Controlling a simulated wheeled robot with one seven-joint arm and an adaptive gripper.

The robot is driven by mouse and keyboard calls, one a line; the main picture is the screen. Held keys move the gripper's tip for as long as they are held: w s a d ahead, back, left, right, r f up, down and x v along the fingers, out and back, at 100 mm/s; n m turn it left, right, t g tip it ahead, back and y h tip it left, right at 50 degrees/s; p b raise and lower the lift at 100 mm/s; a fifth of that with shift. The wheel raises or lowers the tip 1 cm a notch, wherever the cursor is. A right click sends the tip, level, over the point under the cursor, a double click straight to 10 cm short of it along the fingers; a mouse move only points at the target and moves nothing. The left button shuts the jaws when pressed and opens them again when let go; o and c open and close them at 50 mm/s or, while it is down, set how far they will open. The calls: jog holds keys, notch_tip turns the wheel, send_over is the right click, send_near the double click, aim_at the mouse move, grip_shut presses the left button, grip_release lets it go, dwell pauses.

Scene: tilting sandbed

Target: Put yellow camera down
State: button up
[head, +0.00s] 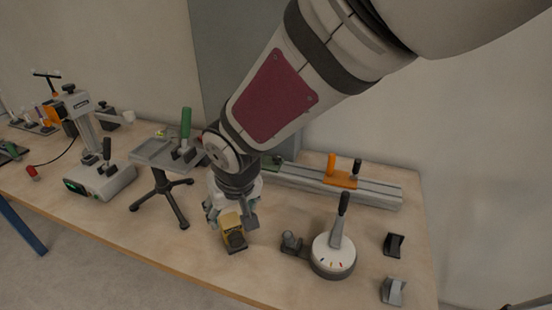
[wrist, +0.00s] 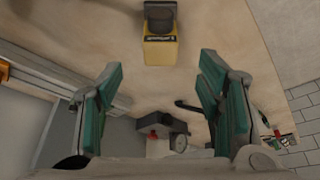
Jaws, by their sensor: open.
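The yellow camera (head: 232,230) has a dark front and appears to rest on the wooden table near its front edge. In the wrist view the yellow camera (wrist: 160,48) is at the top middle, beyond the fingertips. My gripper (head: 231,217) is right over and beside it in the head view, and partly hides its back. In the wrist view the two green-padded fingers of my gripper (wrist: 163,72) are spread wide, with nothing between them.
A white round dial with a black lever (head: 333,252) stands right of the camera. A small stand with a tray (head: 155,153) is to the left. A grey rail with an orange slider (head: 370,190) lies behind.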

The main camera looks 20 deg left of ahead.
jog(key=d+r+m+h, duration=0.15)
jog(key=d+r, duration=0.35)
jog(key=d, duration=0.6)
jog(key=d+r+m+h, duration=0.15)
jog(key=d+r, duration=0.35)
jog(key=d, duration=0.7)
jog(key=s+d+r+m, duration=0.2)
jog(key=s+d+m, duration=0.3)
jog(key=s+d, duration=1.1)
jog(key=shift+s+g, duration=0.4)
jog(key=shift+s, duration=0.55)
jog(key=shift+r, duration=0.1)
